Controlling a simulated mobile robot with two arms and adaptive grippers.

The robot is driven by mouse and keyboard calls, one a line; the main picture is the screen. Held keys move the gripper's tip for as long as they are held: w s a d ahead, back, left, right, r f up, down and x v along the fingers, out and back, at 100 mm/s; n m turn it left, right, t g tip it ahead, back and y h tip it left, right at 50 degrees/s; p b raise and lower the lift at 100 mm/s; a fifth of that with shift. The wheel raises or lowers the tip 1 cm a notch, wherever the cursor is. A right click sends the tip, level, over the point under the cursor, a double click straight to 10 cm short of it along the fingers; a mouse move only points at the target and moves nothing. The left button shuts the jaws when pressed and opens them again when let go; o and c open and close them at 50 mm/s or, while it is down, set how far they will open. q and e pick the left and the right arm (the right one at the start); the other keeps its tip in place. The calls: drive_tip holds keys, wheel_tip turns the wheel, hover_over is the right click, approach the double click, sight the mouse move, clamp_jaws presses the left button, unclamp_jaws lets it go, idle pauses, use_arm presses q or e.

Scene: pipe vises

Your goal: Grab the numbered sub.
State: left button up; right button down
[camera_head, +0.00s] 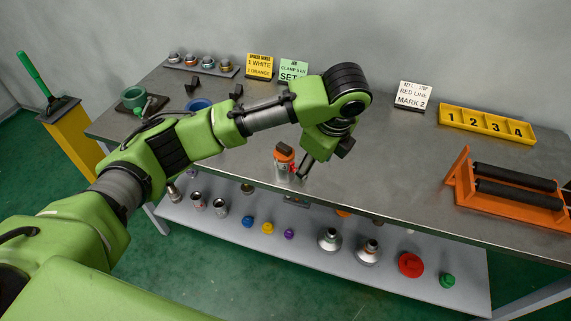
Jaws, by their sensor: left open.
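A short metal cylinder with an orange top (284,160) stands upright near the front edge of the table, below the end of my left arm. A dark block shows at its top; I cannot tell whether it belongs to the cylinder. No number is readable on it. My left gripper (314,162) points down just right of the cylinder, with its jaws open. One finger reaches close to the cylinder's right side; I cannot tell whether it touches. My right gripper is not in view.
A yellow tray numbered 1 to 4 (487,124) and an orange roller stand (508,189) are on the right. Small signs stand at the back, including a white card (412,96). A lower shelf (310,262) holds several fittings and caps. The table middle right is clear.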

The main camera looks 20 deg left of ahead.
sight(289, 153)
use_arm(q)
drive_tip(key=w+a+r+m+y, duration=0.1)
drive_tip(key=w+a+r+y, duration=0.1)
drive_tip(key=a+r, duration=0.35)
drive_tip(key=x, duration=0.5)
drive_tip(key=d+x, duration=0.1)
drive_tip(key=x, duration=0.1)
drive_tip(key=shift+w+a+f+p, duration=0.15)
drive_tip(key=shift+f+p, duration=0.15)
drive_tip(key=shift+f, duration=0.1)
drive_tip(key=p+x, duration=0.1)
drive_tip(key=x, duration=0.4)
drive_tip(key=shift+w+f, duration=0.1)
drive_tip(key=shift+w, duration=0.1)
clamp_jaws()
